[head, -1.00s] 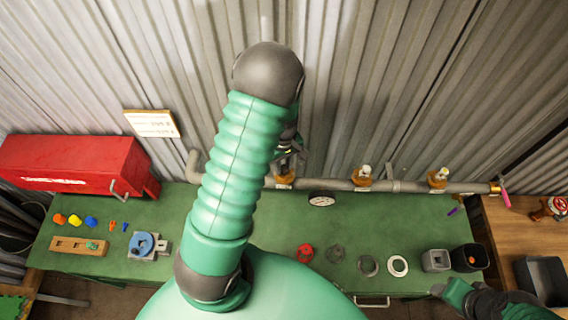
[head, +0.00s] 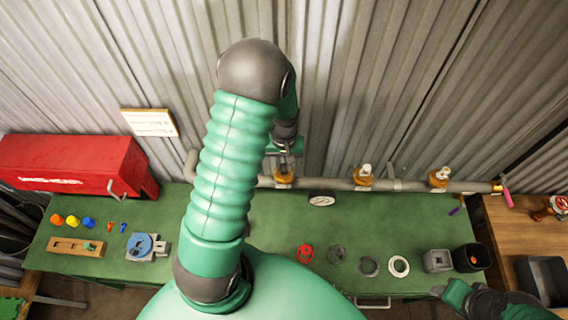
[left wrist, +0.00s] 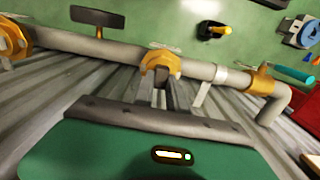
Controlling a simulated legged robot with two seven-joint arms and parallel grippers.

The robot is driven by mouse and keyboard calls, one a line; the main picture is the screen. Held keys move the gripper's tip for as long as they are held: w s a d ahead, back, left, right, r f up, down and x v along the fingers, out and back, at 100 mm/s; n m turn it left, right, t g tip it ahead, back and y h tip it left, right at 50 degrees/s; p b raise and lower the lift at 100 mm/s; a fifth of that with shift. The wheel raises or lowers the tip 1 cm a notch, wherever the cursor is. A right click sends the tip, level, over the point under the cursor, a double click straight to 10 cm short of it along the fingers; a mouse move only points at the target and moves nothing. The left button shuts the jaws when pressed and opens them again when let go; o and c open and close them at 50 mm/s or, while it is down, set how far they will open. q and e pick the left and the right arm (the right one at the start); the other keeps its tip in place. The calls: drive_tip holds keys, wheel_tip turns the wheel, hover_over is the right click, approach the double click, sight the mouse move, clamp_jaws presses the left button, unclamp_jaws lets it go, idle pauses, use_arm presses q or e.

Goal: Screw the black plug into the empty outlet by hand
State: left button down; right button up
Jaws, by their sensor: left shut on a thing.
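My left arm rises across the middle of the head view and bends down to the pipe. My left gripper (head: 286,160) is at the leftmost brass outlet (head: 283,179) of the three. In the left wrist view the two dark fingers (left wrist: 163,98) reach to the mouth of this outlet (left wrist: 160,62). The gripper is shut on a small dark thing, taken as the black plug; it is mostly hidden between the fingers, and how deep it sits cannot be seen. My right gripper (head: 440,290) is low at the right, its jaws unclear.
The grey pipe (head: 335,184) runs along the back of the green bench (head: 230,215). Two other outlets (head: 363,183) (head: 438,180) have pale tops. Rings, a grey block and a black bin (head: 470,257) stand at the front right.

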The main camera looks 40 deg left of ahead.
use_arm(q)
drive_tip(key=shift+f+m, duration=0.1)
drive_tip(key=shift+m, duration=0.9)
drive_tip(key=m, duration=0.3)
drive_tip(key=shift+d+m, duration=0.1)
drive_tip(key=shift+m, duration=0.2)
drive_tip(key=m, duration=0.3)
drive_tip(key=shift+d+r+m+p, duration=0.1)
drive_tip(key=shift+r+m+p, duration=0.1)
drive_tip(key=shift+m+p, duration=0.15)
drive_tip(key=shift+m, duration=0.85)
drive_tip(key=shift+f, duration=0.15)
drive_tip(key=c, duration=1.1)
unclamp_jaws()
